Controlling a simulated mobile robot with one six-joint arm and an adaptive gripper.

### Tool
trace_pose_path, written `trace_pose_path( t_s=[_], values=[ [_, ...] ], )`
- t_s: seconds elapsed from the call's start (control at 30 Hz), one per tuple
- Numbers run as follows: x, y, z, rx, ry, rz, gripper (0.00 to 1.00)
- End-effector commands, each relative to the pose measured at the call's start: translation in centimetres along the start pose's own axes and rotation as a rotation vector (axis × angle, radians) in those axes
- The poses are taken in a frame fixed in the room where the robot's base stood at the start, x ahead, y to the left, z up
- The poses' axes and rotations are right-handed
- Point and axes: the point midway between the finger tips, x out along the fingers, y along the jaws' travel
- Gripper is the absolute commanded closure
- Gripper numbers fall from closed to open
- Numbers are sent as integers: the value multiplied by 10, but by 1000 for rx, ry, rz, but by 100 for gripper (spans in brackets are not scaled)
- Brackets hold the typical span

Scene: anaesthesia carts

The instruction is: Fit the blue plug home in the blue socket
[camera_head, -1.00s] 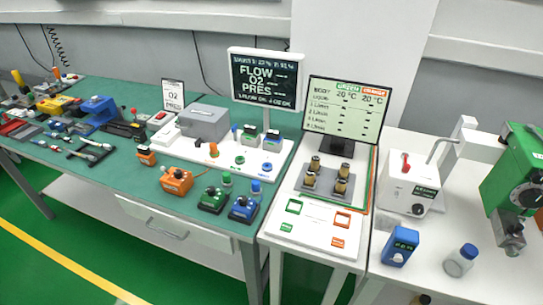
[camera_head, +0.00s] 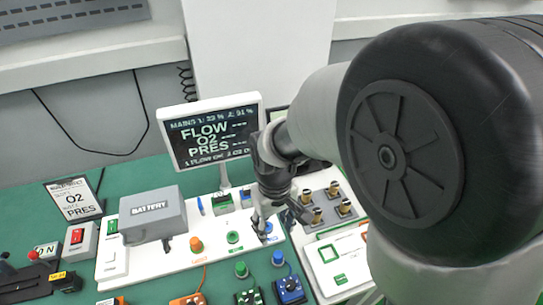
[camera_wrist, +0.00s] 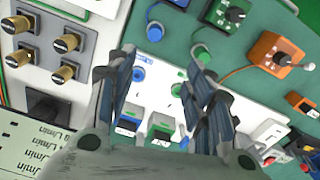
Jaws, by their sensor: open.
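The blue plug (camera_head: 278,258) stands at the front edge of the white board, by a blue box (camera_head: 289,290). It also shows in the wrist view (camera_wrist: 155,32), above the fingertips. The blue socket (camera_head: 268,227) is on the board's right end, partly covered by my gripper in the head view. In the wrist view the blue socket (camera_wrist: 138,73) lies by the left finger. My gripper (camera_head: 278,217) is open and empty above the right end of the board. Its spread fingers show in the wrist view (camera_wrist: 166,72). How high it is above the socket is hard to tell.
Green (camera_head: 232,237) and orange (camera_head: 196,244) sockets sit left on the same board (camera_head: 150,262). A green plug (camera_head: 241,269) stands beside the blue one. A monitor (camera_head: 213,130) rises behind. Brass-coloured posts (camera_head: 345,206) stand to the right.

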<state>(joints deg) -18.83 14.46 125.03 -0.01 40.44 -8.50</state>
Motion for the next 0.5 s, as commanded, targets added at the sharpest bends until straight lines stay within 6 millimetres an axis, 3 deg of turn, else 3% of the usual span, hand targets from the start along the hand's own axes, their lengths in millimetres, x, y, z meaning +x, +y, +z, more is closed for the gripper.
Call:
trace_pose_path(
  t_s=[0.3,0.5],
  values=[
    [72,0,2,0,-7,-1,52],
    [106,1,2,1,-4,-1,52]
  ],
)
